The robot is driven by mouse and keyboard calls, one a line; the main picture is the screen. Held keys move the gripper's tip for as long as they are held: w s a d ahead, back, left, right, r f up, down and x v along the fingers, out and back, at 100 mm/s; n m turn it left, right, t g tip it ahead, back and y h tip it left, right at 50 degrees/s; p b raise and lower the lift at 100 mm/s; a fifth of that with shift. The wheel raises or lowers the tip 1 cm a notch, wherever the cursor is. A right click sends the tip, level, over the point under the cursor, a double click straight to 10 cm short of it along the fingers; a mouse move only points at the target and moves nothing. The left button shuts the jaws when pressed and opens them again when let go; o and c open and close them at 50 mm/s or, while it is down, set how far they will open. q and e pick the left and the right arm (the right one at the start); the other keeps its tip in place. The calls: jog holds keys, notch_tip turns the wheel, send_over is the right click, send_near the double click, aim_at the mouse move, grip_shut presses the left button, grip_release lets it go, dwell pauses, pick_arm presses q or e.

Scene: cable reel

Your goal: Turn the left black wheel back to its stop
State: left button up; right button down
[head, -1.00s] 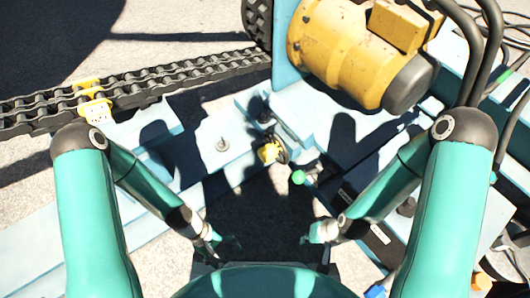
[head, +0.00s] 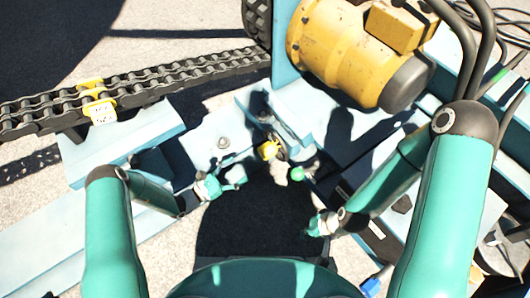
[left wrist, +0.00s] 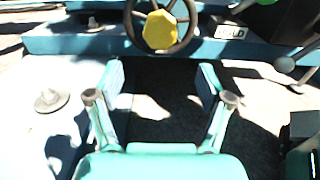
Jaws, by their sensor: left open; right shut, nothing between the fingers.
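The black wheel with a yellow hub (left wrist: 160,30) stands upright at the top of the left wrist view, its upper rim cut off by the frame. In the head view its yellow hub (head: 268,149) shows small on the pale blue frame. My left gripper (head: 228,183) is open and empty, to the lower left of the wheel. In the left wrist view its two spread fingers (left wrist: 162,85) point toward the wheel, with a gap before it. My right gripper (head: 318,225) is shut and empty, lower right of the wheel and apart from it.
A green knob (head: 298,174) is just right of the wheel. In the left wrist view a grey ball-ended lever (left wrist: 285,64) stands at right, and a bolt (left wrist: 50,98) rises from the plate at left. A yellow motor (head: 345,50) and a chain (head: 150,85) lie beyond.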

aim_at(261, 155)
pick_arm(q)
jog(key=b+x, duration=0.2)
jog(key=x, duration=1)
jog(key=shift+w+d+b, duration=0.15)
jog(key=shift+d+b, duration=0.15)
